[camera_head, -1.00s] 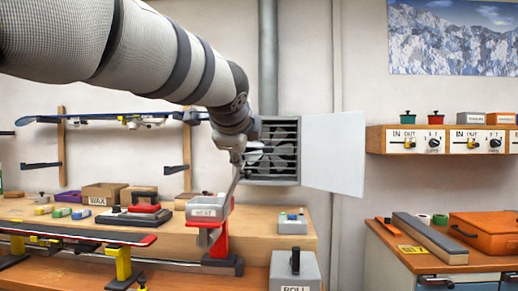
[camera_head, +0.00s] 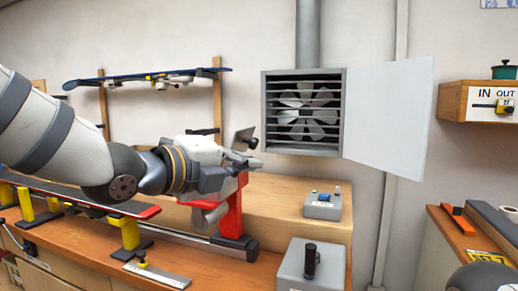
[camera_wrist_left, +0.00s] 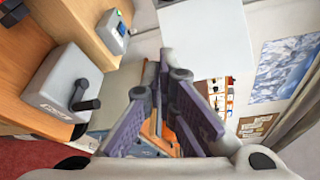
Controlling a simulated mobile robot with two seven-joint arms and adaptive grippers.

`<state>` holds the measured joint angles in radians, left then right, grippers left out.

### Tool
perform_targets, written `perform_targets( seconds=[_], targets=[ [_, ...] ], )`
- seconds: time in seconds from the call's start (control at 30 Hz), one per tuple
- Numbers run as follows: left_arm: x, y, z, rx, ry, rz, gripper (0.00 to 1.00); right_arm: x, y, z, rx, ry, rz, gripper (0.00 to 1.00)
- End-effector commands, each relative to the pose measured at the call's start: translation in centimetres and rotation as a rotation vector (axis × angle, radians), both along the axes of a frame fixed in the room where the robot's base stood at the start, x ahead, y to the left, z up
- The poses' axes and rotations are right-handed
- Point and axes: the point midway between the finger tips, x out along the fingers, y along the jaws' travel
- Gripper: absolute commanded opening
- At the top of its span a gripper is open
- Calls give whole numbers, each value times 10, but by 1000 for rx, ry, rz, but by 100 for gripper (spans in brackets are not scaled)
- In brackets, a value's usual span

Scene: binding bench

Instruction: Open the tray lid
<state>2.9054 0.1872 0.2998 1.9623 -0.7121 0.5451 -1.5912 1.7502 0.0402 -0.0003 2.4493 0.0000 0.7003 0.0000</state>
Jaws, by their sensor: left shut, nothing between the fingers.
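My left gripper (camera_head: 247,150) is shut and empty. It hangs above the bench, left of the open fan housing and in front of the red stand. Its fingers also show in the left wrist view (camera_wrist_left: 164,78). A grey box (camera_head: 298,272) with an upright black handle (camera_head: 311,261) stands at the front right of the bench, its top apparently down. The box is at the left in the left wrist view (camera_wrist_left: 55,85), apart from the fingers. I cannot tell whether it is the tray. My right gripper is not in view.
The red stand (camera_head: 232,215) rises from the bench behind my left gripper. A small grey box (camera_head: 323,205) with buttons sits on the raised shelf. A white door (camera_head: 388,118) stands open beside the fan housing (camera_head: 300,110). A ski rail (camera_head: 80,195) lies at left.

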Motion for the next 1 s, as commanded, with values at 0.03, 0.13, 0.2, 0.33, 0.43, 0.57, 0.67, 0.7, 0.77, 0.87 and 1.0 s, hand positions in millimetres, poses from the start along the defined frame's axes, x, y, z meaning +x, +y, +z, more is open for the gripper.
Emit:
perform_targets(
  seconds=[0.03, 0.13, 0.2, 0.33, 0.43, 0.57, 0.67, 0.7, 0.77, 0.87, 1.0],
  targets=[
    [-5, -1, -1, -8, -9, -14, 0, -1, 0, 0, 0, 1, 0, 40],
    [-9, -5, -1, -14, -25, -31, 0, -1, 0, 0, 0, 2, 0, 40],
    [-5, -8, -1, -15, -27, -33, 0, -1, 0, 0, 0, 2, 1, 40],
    [13, -22, -5, -14, -25, -33, 0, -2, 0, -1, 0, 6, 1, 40],
    [32, -36, -11, -16, -21, -32, 0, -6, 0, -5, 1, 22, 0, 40],
    [56, -53, -18, -16, -15, -31, 0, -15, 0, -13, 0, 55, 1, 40],
    [72, -66, -21, -16, -16, -30, 0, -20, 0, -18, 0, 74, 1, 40],
    [74, -57, -13, -21, -19, -26, 0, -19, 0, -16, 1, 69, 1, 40],
    [76, -47, -7, -22, -23, -26, 0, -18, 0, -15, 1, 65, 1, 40],
    [79, -36, -2, -21, -24, -29, 0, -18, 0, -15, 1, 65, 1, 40],
    [81, -30, 1, -16, -26, -29, 0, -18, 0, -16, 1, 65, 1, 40]
  ],
)
